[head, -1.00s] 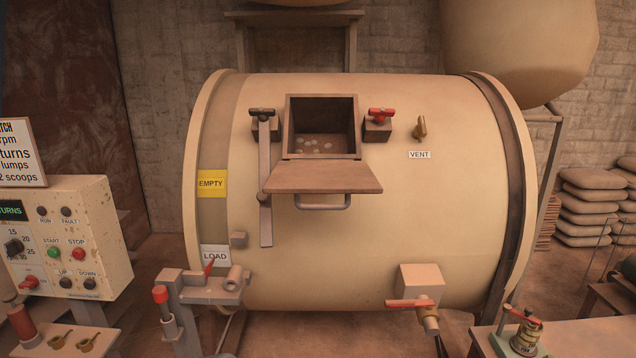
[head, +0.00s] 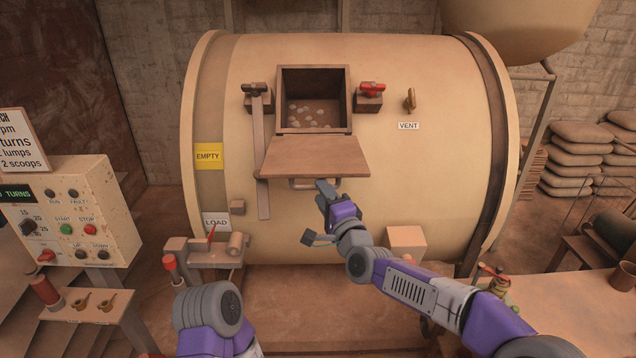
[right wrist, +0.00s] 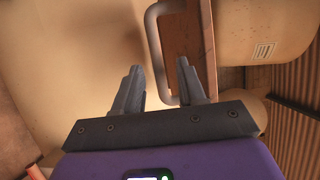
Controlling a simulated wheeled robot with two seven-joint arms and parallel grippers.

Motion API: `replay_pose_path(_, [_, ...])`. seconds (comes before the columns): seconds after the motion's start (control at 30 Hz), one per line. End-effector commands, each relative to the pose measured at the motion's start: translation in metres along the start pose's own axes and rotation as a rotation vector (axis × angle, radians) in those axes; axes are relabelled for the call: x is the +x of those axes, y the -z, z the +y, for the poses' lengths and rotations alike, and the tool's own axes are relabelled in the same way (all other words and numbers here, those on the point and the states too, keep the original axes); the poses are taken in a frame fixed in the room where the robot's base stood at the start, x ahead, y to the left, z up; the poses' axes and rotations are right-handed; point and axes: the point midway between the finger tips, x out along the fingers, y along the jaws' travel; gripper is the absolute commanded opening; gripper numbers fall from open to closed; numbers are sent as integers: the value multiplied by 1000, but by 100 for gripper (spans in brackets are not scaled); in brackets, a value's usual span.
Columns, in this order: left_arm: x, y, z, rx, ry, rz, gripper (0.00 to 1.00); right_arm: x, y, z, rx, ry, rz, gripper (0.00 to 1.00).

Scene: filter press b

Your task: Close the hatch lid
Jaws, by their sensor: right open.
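The hatch lid (head: 312,155) is a flat brown panel on the front of the cream drum. It stands out from the lower edge of the open hatch (head: 314,100), which has pale lumps inside. The lid's grey bar handle (head: 302,184) hangs at its outer edge. My right gripper (head: 320,213) is open just below and right of the handle. In the right wrist view, the handle (right wrist: 158,52) appears between the open fingertips (right wrist: 158,68); contact cannot be told. Only part of my left arm shows at the bottom; its gripper is out of view.
A black-knobbed clamp (head: 255,90) and a red-knobbed clamp (head: 371,92) flank the hatch. A brass vent valve (head: 409,99) sits to the right. A control panel (head: 75,215) stands at left. A fixture (head: 205,253) stands low in front of the drum.

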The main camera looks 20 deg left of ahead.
Motion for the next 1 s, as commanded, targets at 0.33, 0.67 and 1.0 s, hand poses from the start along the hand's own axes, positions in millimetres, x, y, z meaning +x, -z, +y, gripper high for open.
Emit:
replay_pose_path(0.33, [-12,0,4,0,0,0,43,32,0,0,-2,-2,-1,40])
replay_pose_path(0.67, [-12,0,4,0,0,0,43,35,0,1,-2,-2,0,40])
replay_pose_path(1.0, [-12,0,4,0,0,0,43,34,0,1,-2,-2,0,0])
